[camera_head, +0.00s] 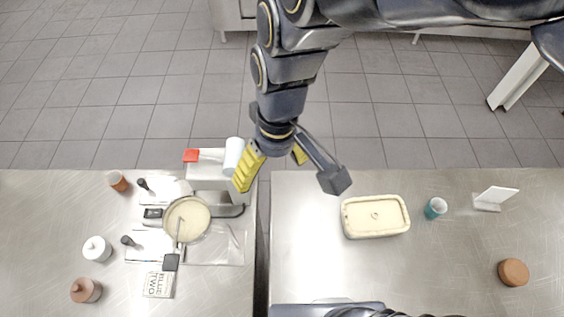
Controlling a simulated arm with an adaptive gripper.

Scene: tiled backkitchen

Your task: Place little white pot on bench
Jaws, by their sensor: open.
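A small round white pot (97,249) with a dark spot on top stands on the left steel bench (40,215), near its left side. My gripper (271,172) hangs over the back edge around the gap between the two benches, well to the right of this pot. Its yellow fingers are apart, and I see nothing held between them. The right bench (330,270) has much bare surface.
A pan (187,219), black-handled tools, a book (158,284), a brown pot (86,290) and an orange cup (118,181) crowd the left bench. The right bench holds a cream dish (375,216), teal cup (435,208), white stand (494,198) and brown round item (513,272).

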